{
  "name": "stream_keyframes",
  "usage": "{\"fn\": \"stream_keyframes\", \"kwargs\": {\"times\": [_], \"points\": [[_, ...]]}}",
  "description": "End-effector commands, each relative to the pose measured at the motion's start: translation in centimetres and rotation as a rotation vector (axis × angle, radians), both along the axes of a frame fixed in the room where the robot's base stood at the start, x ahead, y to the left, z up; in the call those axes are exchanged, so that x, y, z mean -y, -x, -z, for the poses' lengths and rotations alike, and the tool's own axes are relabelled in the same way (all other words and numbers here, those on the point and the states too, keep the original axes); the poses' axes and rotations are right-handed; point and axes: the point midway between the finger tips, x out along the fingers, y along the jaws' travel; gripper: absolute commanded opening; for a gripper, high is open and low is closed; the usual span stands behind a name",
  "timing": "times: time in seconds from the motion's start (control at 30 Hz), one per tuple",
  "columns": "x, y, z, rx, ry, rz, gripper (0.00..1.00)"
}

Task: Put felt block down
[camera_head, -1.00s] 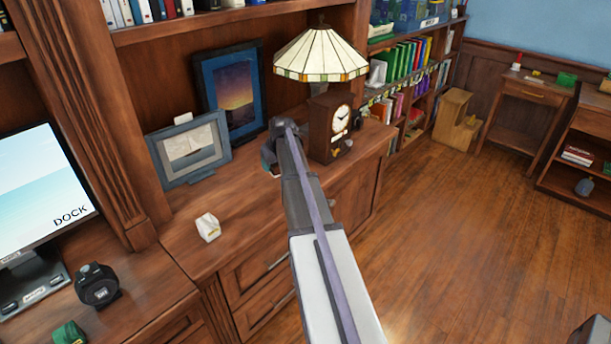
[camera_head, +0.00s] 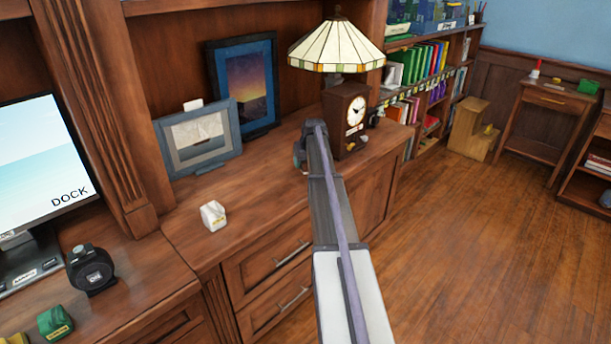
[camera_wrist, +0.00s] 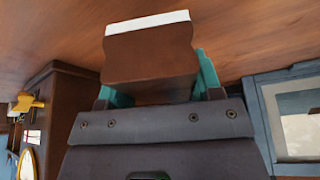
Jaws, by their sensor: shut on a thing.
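The felt block (camera_wrist: 150,60) shows in the wrist view as a brown block with curved sides and a white strip along its far edge. My gripper (camera_wrist: 155,82) is shut on it, with a teal finger at each side. Behind the block is the brown wooden cabinet top (camera_wrist: 235,40); I cannot tell whether they touch. In the head view my gripper (camera_head: 300,157) is over the cabinet top (camera_head: 255,205), just left of the clock, mostly hidden by my arm. The block cannot be made out there.
The clock (camera_head: 345,118) and stained-glass lamp (camera_head: 336,48) stand close right of my gripper. A grey-blue picture frame (camera_head: 170,160) and a dark blue one (camera_head: 211,85) stand left and behind. A small white object (camera_head: 213,215) sits left; the cabinet top between is clear.

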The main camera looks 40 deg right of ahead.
Motion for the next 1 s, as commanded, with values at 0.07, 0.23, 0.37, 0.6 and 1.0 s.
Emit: {"fn": "stream_keyframes", "kwargs": {"times": [0.07, 0.23, 0.37, 0.6, 1.0], "points": [[0.0, 0.0, 2.3, 0.000, 0.000, 0.000, 0.40], [0.0, 0.0, 3.5, 0.000, 0.000, 0.000, 0.41], [0.0, 0.0, 3.2, 0.000, 0.000, 0.000, 0.41], [0.0, 0.0, 3.5, 0.000, 0.000, 0.000, 0.66], [-0.1, 0.0, 3.5, 0.000, -0.001, 0.000, 0.85]]}}
